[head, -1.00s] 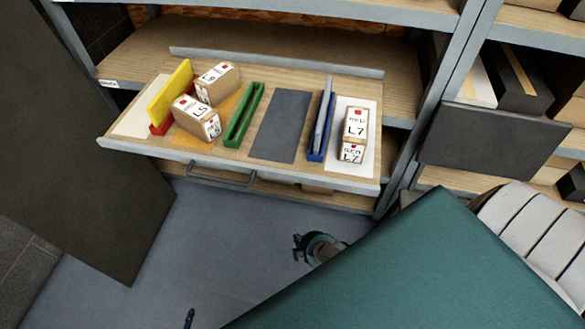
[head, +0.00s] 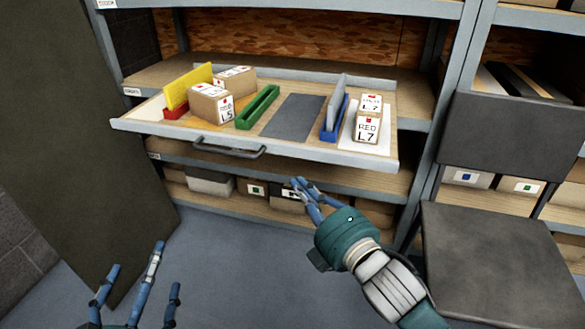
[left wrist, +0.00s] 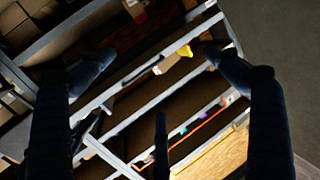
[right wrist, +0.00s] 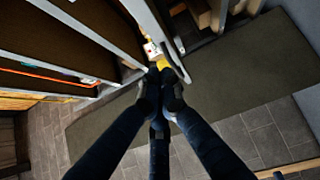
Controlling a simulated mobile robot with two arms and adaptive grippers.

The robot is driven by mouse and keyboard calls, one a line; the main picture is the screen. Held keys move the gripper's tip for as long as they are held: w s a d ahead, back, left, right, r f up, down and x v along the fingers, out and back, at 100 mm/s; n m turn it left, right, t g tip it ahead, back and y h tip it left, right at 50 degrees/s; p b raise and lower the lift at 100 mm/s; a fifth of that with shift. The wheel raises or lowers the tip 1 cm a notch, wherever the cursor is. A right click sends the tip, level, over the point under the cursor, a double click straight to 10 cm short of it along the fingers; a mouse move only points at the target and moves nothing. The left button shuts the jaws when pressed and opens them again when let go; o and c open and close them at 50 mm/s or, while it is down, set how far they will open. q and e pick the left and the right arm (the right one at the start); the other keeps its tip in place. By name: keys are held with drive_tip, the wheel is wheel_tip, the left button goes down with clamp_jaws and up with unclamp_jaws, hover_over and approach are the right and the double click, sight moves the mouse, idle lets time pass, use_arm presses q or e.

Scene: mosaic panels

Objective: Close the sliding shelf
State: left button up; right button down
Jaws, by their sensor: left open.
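The sliding shelf (head: 260,143) is pulled out from the rack in the head view, with its wooden board and grey front lip standing clear of the frame. A dark handle (head: 230,150) hangs below its front lip. My right gripper (head: 297,186) is below the shelf front, to the right of the handle and apart from it. Its fingers are drawn together, and in the right wrist view they also meet (right wrist: 163,80), with nothing seen between them. My left gripper (head: 139,267) is open and empty at the lower left, fingers spread, well short of the shelf.
The shelf carries labelled boxes (head: 210,104), a yellow panel in a red holder, a green holder (head: 258,107), a dark grey mat and a blue holder. A dark panel (head: 60,130) stands on the left. Dark panels (head: 495,265) are at right. The floor ahead is clear.

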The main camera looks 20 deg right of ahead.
drive_tip(key=b, duration=0.2)
approach(280, 148)
drive_tip(key=w+a, duration=0.2)
drive_tip(key=a, duration=0.1)
drive_tip(key=w, duration=0.1)
drive_tip(key=w+d, duration=0.1)
drive_tip(key=shift+w+d+f+b, duration=0.15)
drive_tip(key=shift+w+d+b, duration=0.1)
drive_tip(key=shift+b, duration=0.1)
use_arm(q)
drive_tip(key=s+r+t+h, duration=0.2)
drive_tip(key=s+r+t, duration=0.2)
drive_tip(key=r, duration=1.1)
drive_tip(key=shift+d+t+h, duration=0.4)
drive_tip(key=shift+t, duration=1.4)
use_arm(e)
drive_tip(key=shift+w+d, duration=0.15)
drive_tip(key=shift+w, duration=0.1)
use_arm(q)
drive_tip(key=shift+w+f, duration=0.1)
drive_tip(key=shift+w, duration=0.05)
use_arm(e)
drive_tip(key=shift+w+d, duration=0.1)
